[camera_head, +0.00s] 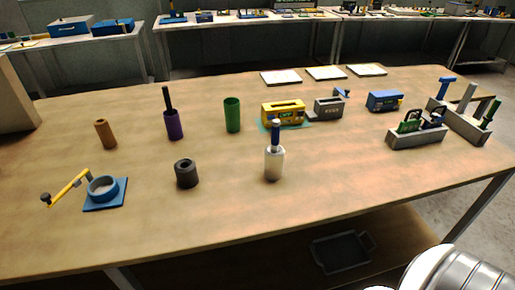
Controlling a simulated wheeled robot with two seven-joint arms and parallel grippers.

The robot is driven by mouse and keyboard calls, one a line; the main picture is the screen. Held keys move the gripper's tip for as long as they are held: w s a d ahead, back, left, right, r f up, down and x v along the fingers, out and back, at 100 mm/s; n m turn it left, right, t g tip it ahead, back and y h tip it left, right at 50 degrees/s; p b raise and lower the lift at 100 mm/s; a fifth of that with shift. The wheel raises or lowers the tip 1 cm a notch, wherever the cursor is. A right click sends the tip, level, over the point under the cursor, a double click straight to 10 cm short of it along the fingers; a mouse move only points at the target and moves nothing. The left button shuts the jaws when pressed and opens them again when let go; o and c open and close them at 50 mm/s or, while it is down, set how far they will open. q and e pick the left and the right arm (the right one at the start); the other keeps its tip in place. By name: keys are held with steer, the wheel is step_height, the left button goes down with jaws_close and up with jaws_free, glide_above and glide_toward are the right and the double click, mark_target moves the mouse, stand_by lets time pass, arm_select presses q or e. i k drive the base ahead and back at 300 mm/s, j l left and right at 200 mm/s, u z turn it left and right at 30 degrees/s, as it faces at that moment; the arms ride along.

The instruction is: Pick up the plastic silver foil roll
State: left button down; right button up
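No label shows which item is the plastic silver foil roll. A pale silver-white cylinder (274,164) stands upright near the middle of the table, with a blue-handled piece (276,134) rising from its top. A short dark grey roll (186,174) with a hole in its top stands to its left. A brown cylinder (105,134), a purple cylinder (173,125) with a black rod in it and a green cylinder (232,115) stand farther back. Neither gripper is in view. A white and metallic part of my body shows at the bottom right.
The wooden table (225,215) is clear along its front. A blue ring fixture (103,188) with a yellow lever stands at left. A yellow device (283,113), a grey device (326,109), a blue box (384,100) and a grey tool holder (417,137) stand toward the right.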

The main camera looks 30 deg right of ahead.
mark_target(274, 166)
steer(key=j+z, duration=0.15)
steer(key=z, duration=0.65)
